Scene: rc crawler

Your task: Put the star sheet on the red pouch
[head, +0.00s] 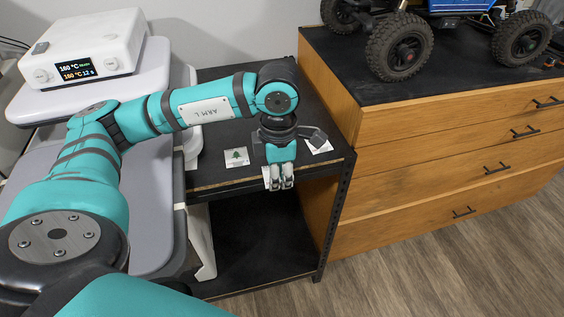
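My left gripper (278,184) hangs at the front edge of the black shelf top. A small white sheet with a green tree print (236,157) lies flat on the shelf, left of the gripper. Another white sheet (319,146) lies to the right, partly hidden by the gripper; its print cannot be read. I cannot make out a star sheet or a red pouch. My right gripper is not in view.
The black shelf unit (215,180) has a lower shelf. At left stands a white press machine (90,45) with a lit display, above grey platens. A wooden drawer cabinet (440,130) at right carries a blue crawler with big black tires (400,47). Wood floor is clear at lower right.

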